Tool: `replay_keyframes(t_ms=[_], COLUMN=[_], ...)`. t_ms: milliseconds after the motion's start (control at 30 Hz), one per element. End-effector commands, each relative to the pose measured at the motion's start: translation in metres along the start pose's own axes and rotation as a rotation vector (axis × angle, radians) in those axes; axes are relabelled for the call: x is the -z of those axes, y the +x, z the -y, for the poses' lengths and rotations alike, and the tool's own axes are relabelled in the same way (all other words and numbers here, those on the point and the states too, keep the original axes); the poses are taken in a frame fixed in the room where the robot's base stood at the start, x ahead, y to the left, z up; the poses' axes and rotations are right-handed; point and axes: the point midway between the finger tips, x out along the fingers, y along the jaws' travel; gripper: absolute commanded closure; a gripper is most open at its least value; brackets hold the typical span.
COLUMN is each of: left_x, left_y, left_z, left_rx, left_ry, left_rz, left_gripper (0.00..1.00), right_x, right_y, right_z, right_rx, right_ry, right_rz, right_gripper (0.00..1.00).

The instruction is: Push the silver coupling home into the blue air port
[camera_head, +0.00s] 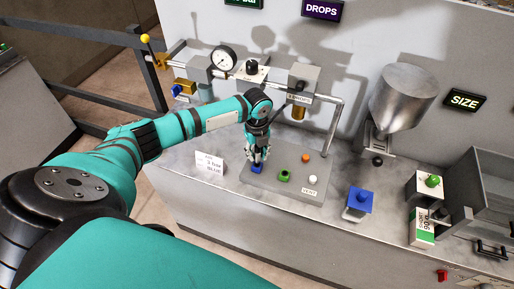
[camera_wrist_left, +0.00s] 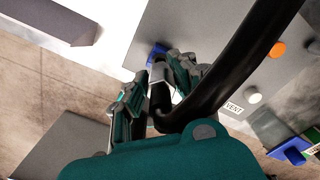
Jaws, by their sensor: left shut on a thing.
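My left gripper (camera_head: 258,155) points down at the near left of a grey port plate (camera_head: 272,190). It is shut on the silver coupling (camera_wrist_left: 158,74), which shows between the fingers in the left wrist view; a black hose (camera_wrist_left: 232,75) runs from it. The blue air port (camera_head: 257,169) is directly below the fingertips and also shows in the wrist view (camera_wrist_left: 157,48). The coupling is at or just over the port; fingers hide the joint, so I cannot tell how deep it sits. My right gripper is in neither view.
Orange (camera_head: 305,157), green (camera_head: 284,175) and white (camera_head: 312,179) ports stand on the same plate. A small card (camera_head: 209,163) stands left of it. A metal pipe frame (camera_head: 334,125) rises behind, and a blue-topped block (camera_head: 359,200) stands to the right.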

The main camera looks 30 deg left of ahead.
Motion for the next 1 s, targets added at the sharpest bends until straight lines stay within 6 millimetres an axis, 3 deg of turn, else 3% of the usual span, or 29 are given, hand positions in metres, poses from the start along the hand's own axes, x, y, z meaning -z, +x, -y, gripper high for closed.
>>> replay_keyframes(t_ms=[1000], left_x=[0.000], left_y=[0.014], left_z=[0.000], left_rx=[0.000], left_ry=[0.000], left_rz=[0.000], left_gripper=[1.00], right_x=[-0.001], right_y=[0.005], right_z=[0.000], right_rx=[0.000], right_ry=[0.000], right_rz=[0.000], right_gripper=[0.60])
